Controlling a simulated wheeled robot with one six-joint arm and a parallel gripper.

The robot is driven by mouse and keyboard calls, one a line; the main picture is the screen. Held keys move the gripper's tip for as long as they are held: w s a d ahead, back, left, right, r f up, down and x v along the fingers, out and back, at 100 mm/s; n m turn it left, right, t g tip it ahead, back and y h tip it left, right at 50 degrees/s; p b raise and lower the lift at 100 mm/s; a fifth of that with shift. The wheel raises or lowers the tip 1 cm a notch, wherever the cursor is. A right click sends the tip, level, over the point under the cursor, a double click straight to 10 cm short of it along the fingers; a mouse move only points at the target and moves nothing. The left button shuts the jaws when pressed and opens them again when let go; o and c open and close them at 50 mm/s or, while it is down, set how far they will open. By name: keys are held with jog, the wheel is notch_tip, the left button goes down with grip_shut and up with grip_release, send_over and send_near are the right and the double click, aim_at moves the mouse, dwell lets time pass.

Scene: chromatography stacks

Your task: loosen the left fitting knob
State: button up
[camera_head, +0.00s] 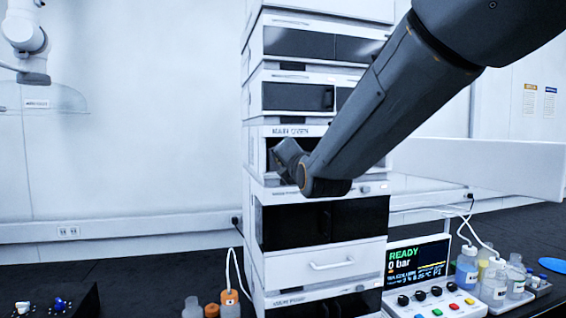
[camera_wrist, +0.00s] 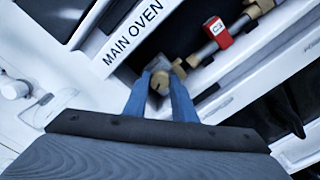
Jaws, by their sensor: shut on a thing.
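The knob sits inside the dark open bay of the module labelled main oven (camera_wrist: 133,33). A second brass fitting (camera_wrist: 192,60) shows beyond it, joined to a column with a red block (camera_wrist: 217,32) that bears a white tag. In the head view my arm reaches down in front of the main oven (camera_head: 290,131). The fingers and the knob are hidden there behind the wrist.
The oven bay's white frame (camera_wrist: 225,92) runs close beside my fingers. Stacked modules stand above and below the oven. A control box with a lit screen reading ready, 0 bar (camera_head: 418,262) and several bottles (camera_head: 467,265) stand at lower right. More bottles (camera_head: 230,303) stand left of the stack.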

jog(key=shift+n, duration=0.3)
jog(key=shift+f, duration=0.1)
jog(key=o, duration=0.8)
jog(key=shift+c, duration=0.2)
jog(key=shift+s, duration=0.15)
jog(key=b+v, duration=0.2)
jog(key=v, duration=0.5)
jog(key=shift+s, duration=0.3)
jog(key=shift+d, duration=0.1)
